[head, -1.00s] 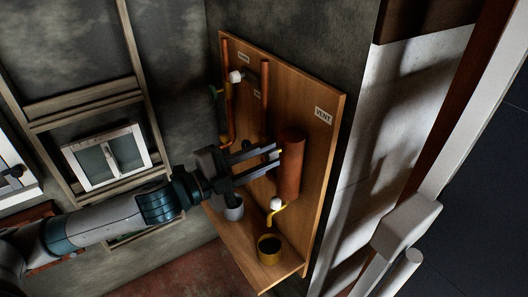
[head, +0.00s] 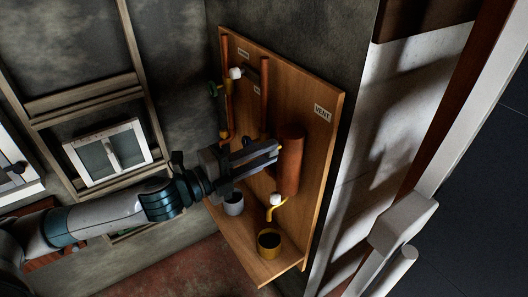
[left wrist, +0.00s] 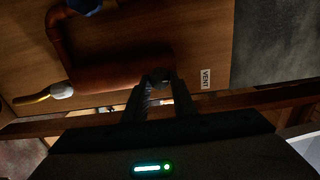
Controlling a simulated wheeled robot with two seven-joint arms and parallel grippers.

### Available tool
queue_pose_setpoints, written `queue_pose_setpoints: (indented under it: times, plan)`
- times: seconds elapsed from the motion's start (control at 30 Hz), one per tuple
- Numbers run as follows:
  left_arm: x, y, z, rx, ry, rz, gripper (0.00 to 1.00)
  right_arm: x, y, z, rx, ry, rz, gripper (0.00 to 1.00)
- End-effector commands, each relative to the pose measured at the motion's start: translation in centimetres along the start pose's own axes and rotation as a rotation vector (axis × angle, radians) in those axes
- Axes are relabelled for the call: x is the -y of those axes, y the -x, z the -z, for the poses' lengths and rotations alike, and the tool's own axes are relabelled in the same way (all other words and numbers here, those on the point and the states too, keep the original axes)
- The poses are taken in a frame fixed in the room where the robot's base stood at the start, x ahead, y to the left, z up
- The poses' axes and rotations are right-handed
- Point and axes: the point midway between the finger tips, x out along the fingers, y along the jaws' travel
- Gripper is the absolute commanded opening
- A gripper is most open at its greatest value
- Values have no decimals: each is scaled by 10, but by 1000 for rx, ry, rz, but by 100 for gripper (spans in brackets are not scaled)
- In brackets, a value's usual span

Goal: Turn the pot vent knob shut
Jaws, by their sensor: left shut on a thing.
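The pot is a copper-brown upright cylinder (head: 290,165) on the wooden board (head: 305,88); it also shows in the left wrist view (left wrist: 115,74). A VENT label (head: 322,113) is fixed up and right of it and also shows in the left wrist view (left wrist: 205,79). My left gripper (head: 274,150) reaches in from the left to the pot's side. In the left wrist view its fingertips (left wrist: 158,80) are shut on a small dark knob (left wrist: 159,75) at the pot's end. The fingers hide most of the knob, so its angle cannot be read. My right gripper is not in view.
A white-capped spout (head: 275,203) hangs below the pot, above a yellow cup (head: 269,243). A grey cup (head: 234,204) stands below my gripper. A framed window (head: 110,155) is behind my arm.

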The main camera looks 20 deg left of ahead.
Motion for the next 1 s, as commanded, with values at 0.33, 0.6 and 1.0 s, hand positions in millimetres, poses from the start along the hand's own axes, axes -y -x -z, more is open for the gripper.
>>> queue_pose_setpoints:
  times: [0.33,0.6,1.0]
  plan:
    - [3,0,-2,3,-4,5,43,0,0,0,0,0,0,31]
    - [2,0,-1,2,-2,3,43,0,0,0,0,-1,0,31]
    - [-2,27,-1,2,-2,0,43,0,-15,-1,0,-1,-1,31]
